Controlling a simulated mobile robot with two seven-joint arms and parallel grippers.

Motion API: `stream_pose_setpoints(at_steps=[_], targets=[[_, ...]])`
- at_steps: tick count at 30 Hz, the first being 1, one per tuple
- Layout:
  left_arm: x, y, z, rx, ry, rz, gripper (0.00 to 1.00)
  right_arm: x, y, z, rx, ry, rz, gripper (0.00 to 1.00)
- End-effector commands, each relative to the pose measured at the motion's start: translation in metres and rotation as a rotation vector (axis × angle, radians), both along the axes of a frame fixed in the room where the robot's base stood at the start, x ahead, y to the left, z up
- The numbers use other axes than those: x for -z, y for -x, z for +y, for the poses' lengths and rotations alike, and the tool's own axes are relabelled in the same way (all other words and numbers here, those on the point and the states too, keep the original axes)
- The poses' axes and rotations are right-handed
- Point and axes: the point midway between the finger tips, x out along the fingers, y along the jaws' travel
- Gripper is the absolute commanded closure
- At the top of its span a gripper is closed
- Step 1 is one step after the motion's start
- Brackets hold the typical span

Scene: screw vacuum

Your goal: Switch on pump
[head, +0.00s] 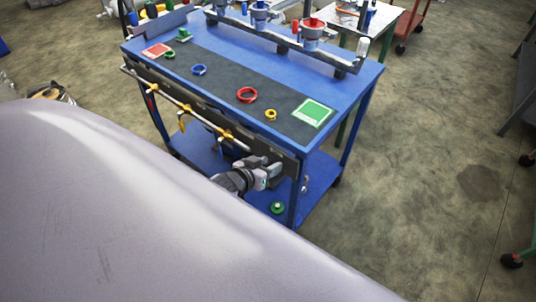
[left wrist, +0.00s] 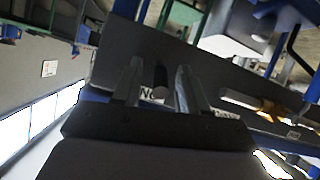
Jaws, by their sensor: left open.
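My left gripper (head: 268,174) is beside the front right corner of the blue cart (head: 345,83), below its top edge. In the left wrist view its two fingers (left wrist: 158,75) are apart, on either side of a short dark peg-like part (left wrist: 160,80) in front of a dark panel with partly covered white lettering. I cannot tell whether the fingers touch this part, or whether it is the pump switch. In the head view the gripper and arm hide it. A small round green part with a pale middle (head: 277,208) is on the lower shelf. My right gripper is not in view.
A pipe with yellow-handled valves (head: 183,107) runs along the cart's front, left of my gripper. A red ring (head: 247,95), a blue ring (head: 199,70) and a green panel (head: 314,113) lie on top. Pipework (head: 285,40) stands behind. The floor (head: 430,150) at right is mostly clear.

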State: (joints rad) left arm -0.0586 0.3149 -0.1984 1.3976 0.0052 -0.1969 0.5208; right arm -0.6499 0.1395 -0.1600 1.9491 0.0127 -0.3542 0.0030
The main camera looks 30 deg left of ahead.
Motion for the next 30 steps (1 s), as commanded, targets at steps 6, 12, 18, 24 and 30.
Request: stream_pose_setpoints(at_steps=[6,12,18,24,30], targets=[[-0.004,0.012,0.001,0.000,0.001,0.001,0.58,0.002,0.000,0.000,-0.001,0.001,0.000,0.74],[-0.016,0.034,0.002,0.000,0.001,0.001,0.58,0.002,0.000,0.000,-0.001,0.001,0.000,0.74],[-0.027,0.054,0.004,0.000,0.000,0.001,0.58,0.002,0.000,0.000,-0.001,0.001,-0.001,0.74],[-0.032,0.062,0.004,0.000,-0.001,0.000,0.58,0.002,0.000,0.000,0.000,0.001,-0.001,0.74],[-0.033,0.063,0.005,0.000,-0.001,0.000,0.58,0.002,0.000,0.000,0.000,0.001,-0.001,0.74]])
